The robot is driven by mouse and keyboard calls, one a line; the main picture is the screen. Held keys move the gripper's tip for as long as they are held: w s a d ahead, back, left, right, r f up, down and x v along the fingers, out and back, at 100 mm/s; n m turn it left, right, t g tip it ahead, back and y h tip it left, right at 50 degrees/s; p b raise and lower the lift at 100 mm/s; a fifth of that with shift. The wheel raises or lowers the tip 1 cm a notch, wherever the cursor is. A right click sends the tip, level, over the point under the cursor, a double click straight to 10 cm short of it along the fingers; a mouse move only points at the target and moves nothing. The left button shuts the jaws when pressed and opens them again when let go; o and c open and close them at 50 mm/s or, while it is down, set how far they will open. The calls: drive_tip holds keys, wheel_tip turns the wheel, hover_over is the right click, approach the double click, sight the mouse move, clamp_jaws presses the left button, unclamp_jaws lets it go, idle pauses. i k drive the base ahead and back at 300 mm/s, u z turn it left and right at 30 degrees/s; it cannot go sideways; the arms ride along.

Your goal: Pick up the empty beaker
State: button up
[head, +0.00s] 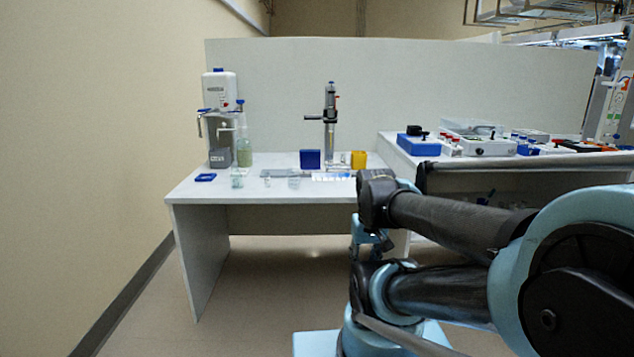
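Small clear glass vessels stand near the front of the white table. One beaker-like vessel (294,182) stands near the middle and looks clear. Another (238,181) stands to the left and looks faintly greenish. A smaller clear piece (267,180) lies or stands between them. They are too small for me to tell for sure which is the empty beaker. My arm is folded at the right and front, well short of these vessels. I cannot make out my gripper's fingers in this view.
The white table (204,191) also holds a dispenser (219,88), a bottle (244,150), a blue box (310,159), a yellow box (358,160) and a tall stand (330,125). A bench with equipment (481,144) adjoins at right. Floor before the table is clear at left.

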sight(292, 173)
drive_tip(key=z, duration=0.1)
drive_tip(key=i, duration=1)
drive_tip(key=u, duration=0.05)
